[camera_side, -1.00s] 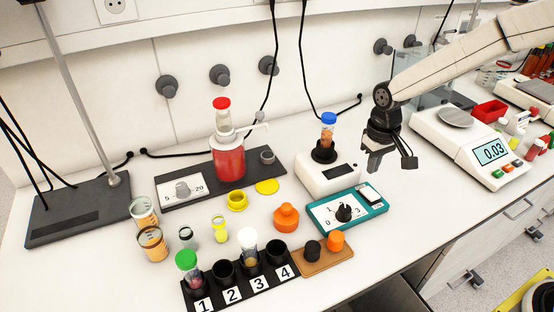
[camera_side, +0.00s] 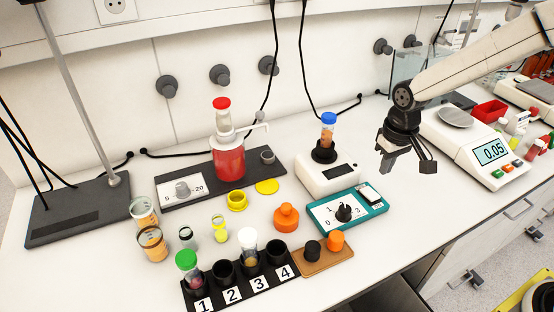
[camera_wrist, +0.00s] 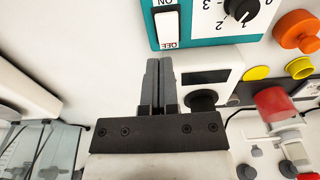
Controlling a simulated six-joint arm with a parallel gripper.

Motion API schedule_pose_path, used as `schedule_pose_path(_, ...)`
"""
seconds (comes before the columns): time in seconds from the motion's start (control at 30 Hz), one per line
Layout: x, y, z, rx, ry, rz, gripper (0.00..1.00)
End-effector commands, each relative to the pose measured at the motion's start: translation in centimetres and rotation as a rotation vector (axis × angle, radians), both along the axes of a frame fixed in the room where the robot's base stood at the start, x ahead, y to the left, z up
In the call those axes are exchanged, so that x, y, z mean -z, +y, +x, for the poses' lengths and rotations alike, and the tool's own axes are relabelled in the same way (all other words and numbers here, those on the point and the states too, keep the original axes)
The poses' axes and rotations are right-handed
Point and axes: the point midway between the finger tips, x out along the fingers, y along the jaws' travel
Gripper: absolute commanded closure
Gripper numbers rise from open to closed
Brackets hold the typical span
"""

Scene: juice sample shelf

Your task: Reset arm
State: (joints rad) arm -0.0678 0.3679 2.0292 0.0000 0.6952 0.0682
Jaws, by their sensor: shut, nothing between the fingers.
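My gripper (camera_side: 388,168) is shut and empty in the side view. It hangs above the bench between the white mixer and the balance (camera_side: 472,145), which reads 0.05. In the wrist view its two grey fingers (camera_wrist: 159,62) are together with nothing between them. The blue-capped tube (camera_side: 328,130) stands upright in the black holder on the white mixer (camera_side: 328,178), to the left of my gripper. The teal control box (camera_side: 347,210) with a dial and a switch lies below and left of my gripper; it also shows in the wrist view (camera_wrist: 207,46).
A numbered black rack (camera_side: 215,300) at the front holds a green-capped tube (camera_side: 188,266) and a white-capped tube (camera_side: 248,243). The bench below my gripper is clear.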

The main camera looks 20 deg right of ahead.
Motion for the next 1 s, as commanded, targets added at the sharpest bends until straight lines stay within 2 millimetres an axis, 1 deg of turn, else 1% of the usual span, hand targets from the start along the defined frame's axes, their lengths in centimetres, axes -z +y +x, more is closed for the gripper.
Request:
schedule_pose_path(0.03, -0.2, -0.3, -1.0, 0.002, -0.014, 0.001, 1.0)
schedule_pose_path(0.17, -0.4, -1.1, -3.6, 0.001, -0.057, 0.002, 1.0)
schedule_pose_path(0.3, -0.3, -1.8, -6.7, 0.002, -0.103, 0.001, 1.0)
schedule_pose_path(0.4, -0.2, -2.2, -8.8, 0.0, -0.134, 0.0, 1.0)
schedule_pose_path(0.5, 0.0, -2.5, -10.4, 0.001, -0.157, -0.001, 1.0)
schedule_pose_path(0.6, 0.1, -2.6, -11.4, 0.001, -0.174, -0.003, 1.0)
schedule_pose_path(0.7, 0.2, -2.7, -11.9, 0.001, -0.181, -0.003, 1.0)
schedule_pose_path(1.0, 0.2, -2.7, -12.1, 0.0, -0.183, -0.003, 1.0)
